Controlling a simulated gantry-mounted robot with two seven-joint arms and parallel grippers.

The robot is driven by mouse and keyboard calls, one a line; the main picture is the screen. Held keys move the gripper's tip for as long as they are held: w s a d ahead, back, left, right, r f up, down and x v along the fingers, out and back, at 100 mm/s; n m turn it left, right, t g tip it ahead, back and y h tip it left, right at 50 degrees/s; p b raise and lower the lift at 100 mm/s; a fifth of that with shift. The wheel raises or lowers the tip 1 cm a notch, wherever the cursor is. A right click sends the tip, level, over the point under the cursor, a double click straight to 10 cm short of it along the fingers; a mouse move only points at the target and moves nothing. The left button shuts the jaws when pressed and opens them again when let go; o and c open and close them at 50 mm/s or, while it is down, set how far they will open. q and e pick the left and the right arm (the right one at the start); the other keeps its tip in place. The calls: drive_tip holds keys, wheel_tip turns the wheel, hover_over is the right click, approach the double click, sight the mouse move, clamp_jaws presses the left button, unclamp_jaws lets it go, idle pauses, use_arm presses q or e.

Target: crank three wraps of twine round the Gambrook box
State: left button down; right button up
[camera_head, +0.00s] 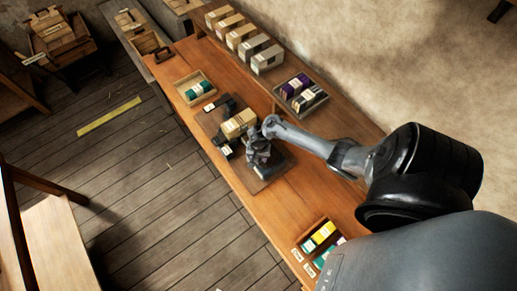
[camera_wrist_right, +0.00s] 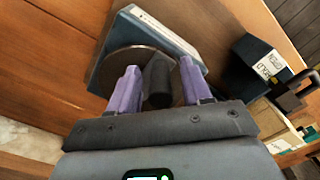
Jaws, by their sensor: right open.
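A tan box (camera_head: 239,123) with a pale label sits on the dark base of the machine on the bench; I cannot read its name. My right gripper (camera_head: 258,155) is just beside it, over the machine's near end. In the right wrist view my right gripper (camera_wrist_right: 158,66) is open, its two purple fingers on either side of a dark upright handle (camera_wrist_right: 157,82). The handle stands on a round dark wheel (camera_wrist_right: 105,72). I cannot tell whether the fingers touch it. My left gripper is not in view. No twine can be made out clearly.
A black block with a numbered label (camera_wrist_right: 266,66) stands near the wheel. Several tan boxes (camera_head: 240,35) line the back shelf. A tray (camera_head: 318,104) holds dark and purple packets. Trays of coloured items stand at the bench's left (camera_head: 182,84) and near end (camera_head: 305,243).

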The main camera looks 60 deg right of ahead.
drive_tip(key=shift+r, duration=0.15)
drive_tip(key=r, duration=0.6)
drive_tip(key=w+r, duration=0.1)
drive_tip(key=r, duration=0.3)
drive_tip(key=shift+r, duration=0.1)
drive_tip(key=shift+s+r+b, duration=0.1)
drive_tip(key=shift+s+b, duration=0.15)
drive_tip(key=shift+b, duration=0.05)
drive_tip(key=shift+s, duration=0.2)
